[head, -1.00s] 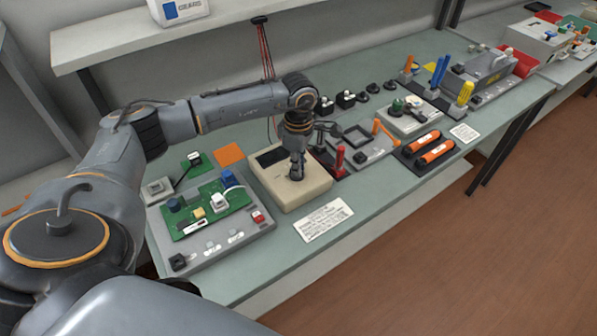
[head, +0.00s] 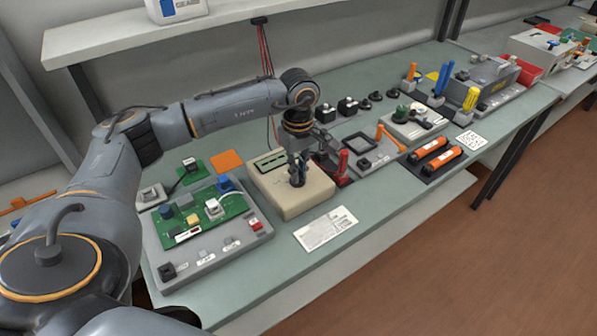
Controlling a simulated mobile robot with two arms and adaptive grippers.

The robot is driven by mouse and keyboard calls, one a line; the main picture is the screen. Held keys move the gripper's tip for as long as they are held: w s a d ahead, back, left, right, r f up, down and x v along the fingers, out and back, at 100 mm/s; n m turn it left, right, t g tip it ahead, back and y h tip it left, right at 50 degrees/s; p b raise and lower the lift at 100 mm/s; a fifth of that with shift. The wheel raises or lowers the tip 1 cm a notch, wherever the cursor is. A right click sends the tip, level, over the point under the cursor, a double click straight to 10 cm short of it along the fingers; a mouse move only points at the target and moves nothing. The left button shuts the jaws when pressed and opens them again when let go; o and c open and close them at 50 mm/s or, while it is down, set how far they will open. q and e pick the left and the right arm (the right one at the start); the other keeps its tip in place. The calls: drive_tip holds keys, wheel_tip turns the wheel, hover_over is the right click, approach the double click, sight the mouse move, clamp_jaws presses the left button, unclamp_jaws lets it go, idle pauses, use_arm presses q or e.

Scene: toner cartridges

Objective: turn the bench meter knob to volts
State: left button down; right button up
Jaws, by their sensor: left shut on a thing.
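The bench meter (head: 297,203) is a beige box on the green-grey bench. My left gripper (head: 298,183) points down over the top of the meter and is shut on the knob, which the fingers hide almost wholly. The knob's pointing direction and the dial marks cannot be made out. My right gripper is not in view.
A grey tray with a green circuit board (head: 205,215) stands left of the meter. A printed white card (head: 326,229) lies in front. Red probes (head: 343,163) stand close on the right. Orange cartridges (head: 437,154) lie farther right.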

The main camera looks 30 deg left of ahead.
use_arm(q)
drive_tip(key=shift+r, duration=0.1)
drive_tip(key=c, duration=1.4)
unclamp_jaws()
drive_tip(key=shift+c, duration=0.2)
wheel_tip(320, 180, up, 12)
